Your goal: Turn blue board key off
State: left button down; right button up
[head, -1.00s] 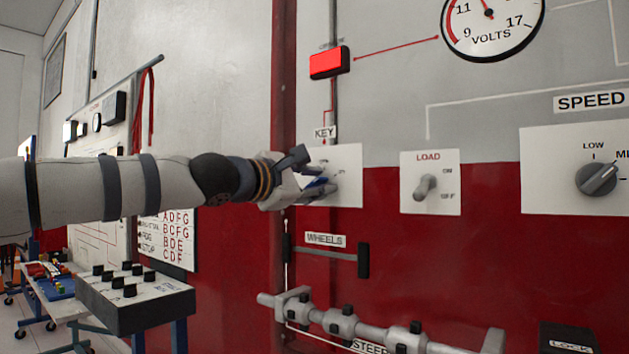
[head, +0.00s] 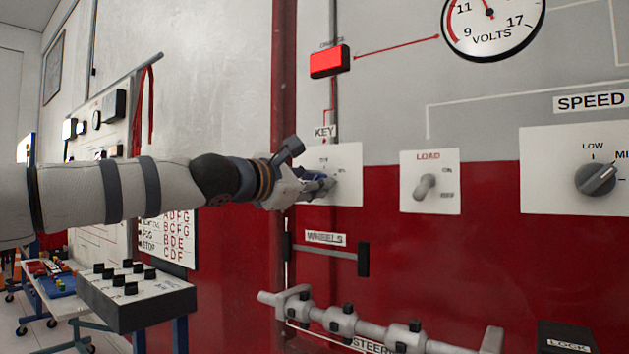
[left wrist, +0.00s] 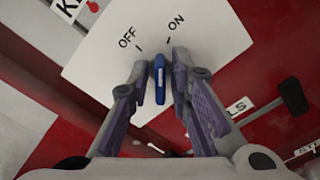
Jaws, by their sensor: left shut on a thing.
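The key plate (head: 349,190) is a white panel on the red and grey board, under a KEY label (head: 325,132). My left gripper (head: 322,186) reaches it from the left and covers the key in the head view. In the left wrist view the blue key (left wrist: 160,84) stands between the two fingertips of my left gripper (left wrist: 159,72), which is shut on it. The upper end of the key lies between the OFF mark (left wrist: 138,48) and the ON mark (left wrist: 168,42). My right gripper is not in view.
A red lamp (head: 326,61) looks bright above the key. A LOAD switch plate (head: 409,203) and a SPEED dial (head: 596,179) are to the right. A WHEELS handle (head: 363,259) and a steering bar (head: 375,328) stick out below.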

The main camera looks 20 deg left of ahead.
pick_arm(q)
jog(key=n, duration=0.4)
jog(key=shift+n, duration=2.5)
jog(key=c, duration=1.7)
grip_release()
jog(key=v, duration=1.2)
